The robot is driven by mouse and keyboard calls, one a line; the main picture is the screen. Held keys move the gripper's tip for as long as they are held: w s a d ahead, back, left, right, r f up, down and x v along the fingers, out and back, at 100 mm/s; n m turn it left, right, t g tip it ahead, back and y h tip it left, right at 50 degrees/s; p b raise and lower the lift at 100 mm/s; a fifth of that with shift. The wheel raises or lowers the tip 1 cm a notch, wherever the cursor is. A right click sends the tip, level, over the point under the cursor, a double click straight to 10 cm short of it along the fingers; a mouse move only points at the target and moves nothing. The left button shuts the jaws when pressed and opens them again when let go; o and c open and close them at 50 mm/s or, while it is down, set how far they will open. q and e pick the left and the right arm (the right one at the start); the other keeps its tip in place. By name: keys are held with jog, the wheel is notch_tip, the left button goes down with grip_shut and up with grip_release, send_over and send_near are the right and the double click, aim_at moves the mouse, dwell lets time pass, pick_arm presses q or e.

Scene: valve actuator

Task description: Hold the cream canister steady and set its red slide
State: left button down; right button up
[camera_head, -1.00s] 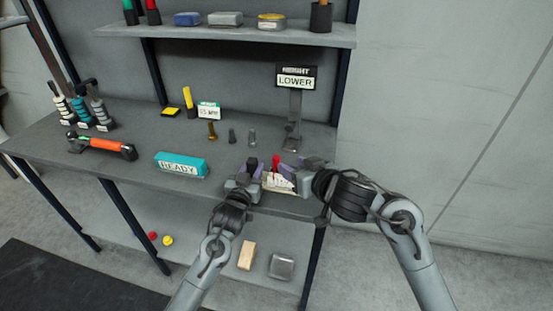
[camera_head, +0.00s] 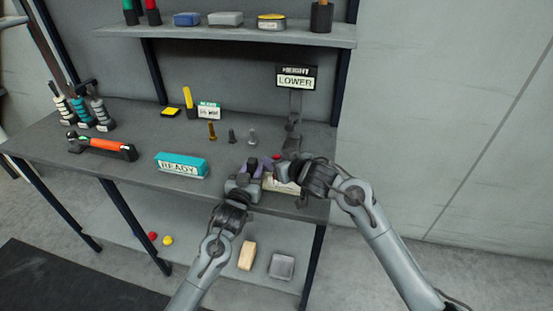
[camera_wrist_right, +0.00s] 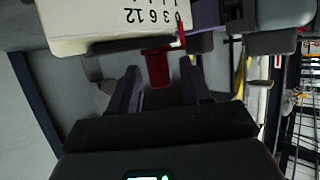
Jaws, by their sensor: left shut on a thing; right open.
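The cream canister (camera_head: 280,186) is at the front right of the workbench, partly hidden by my grippers. Its printed number scale shows on the cream body (camera_wrist_right: 105,22) in the right wrist view. The red slide (camera_wrist_right: 157,70) sticks out from it, and a bit of red (camera_head: 276,157) shows in the head view. My left gripper (camera_head: 254,172) is shut on the canister from the left. My right gripper (camera_wrist_right: 160,82) is open, with one finger on each side of the red slide and gaps visible between.
A stand behind carries a sign reading LOWER (camera_head: 296,81). A teal READY block (camera_head: 181,165) lies left of my left gripper. Several small pegs (camera_head: 232,136) stand farther back. An orange-handled tool (camera_head: 101,146) lies at left. The bench's front edge is close.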

jog(key=shift+w+a+f, duration=0.15)
jog(key=shift+w+a, duration=0.1)
jog(key=shift+w, duration=0.15)
grip_shut()
